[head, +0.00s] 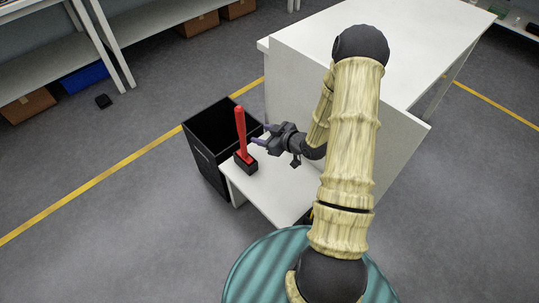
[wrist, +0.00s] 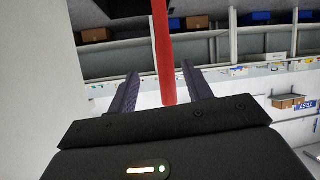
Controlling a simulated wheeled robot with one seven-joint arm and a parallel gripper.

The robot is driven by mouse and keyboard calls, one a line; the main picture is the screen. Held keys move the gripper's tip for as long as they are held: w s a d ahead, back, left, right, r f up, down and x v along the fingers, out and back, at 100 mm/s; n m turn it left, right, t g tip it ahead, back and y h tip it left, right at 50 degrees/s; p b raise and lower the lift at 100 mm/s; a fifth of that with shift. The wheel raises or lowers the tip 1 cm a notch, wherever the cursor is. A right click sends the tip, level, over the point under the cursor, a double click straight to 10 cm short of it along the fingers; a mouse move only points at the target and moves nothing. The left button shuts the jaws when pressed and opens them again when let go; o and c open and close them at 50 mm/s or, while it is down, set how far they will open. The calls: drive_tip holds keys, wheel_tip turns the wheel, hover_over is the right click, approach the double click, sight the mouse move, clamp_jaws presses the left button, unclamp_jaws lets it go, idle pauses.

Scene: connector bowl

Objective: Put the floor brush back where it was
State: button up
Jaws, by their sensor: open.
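The floor brush (head: 241,131) has a red handle and a black head. It stands upright on a low white shelf (head: 283,198), close to the shelf's left end. My gripper (head: 257,135) is open, just right of the handle, with its purple fingers pointing left toward it. In the wrist view the red handle (wrist: 162,50) shows between the two spread fingers, with a gap on each side. I cannot tell whether the fingertips reach around the handle. The brush head is not clear in the wrist view.
An open black bin (head: 207,160) stands on the floor left of the shelf, close to the brush. A large white table (head: 420,45) rises behind and right of my gripper. The floor at left is mostly clear.

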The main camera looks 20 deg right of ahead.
drive_tip(key=s+a+r+m+g+h, duration=0.2)
drive_tip(key=s+r+m+g+h, duration=0.1)
drive_tip(key=s+r, duration=0.4)
drive_tip(key=s+a+r+m+g+h, duration=0.3)
drive_tip(key=s+r, duration=0.5)
drive_tip(key=s, duration=0.5)
drive_tip(key=m+g, duration=0.1)
drive_tip(key=g, duration=0.1)
drive_tip(key=shift+a+r+g, duration=0.25)
drive_tip(key=shift+a+g, duration=0.05)
drive_tip(key=c, duration=0.3)
drive_tip(key=shift+w+d, duration=0.1)
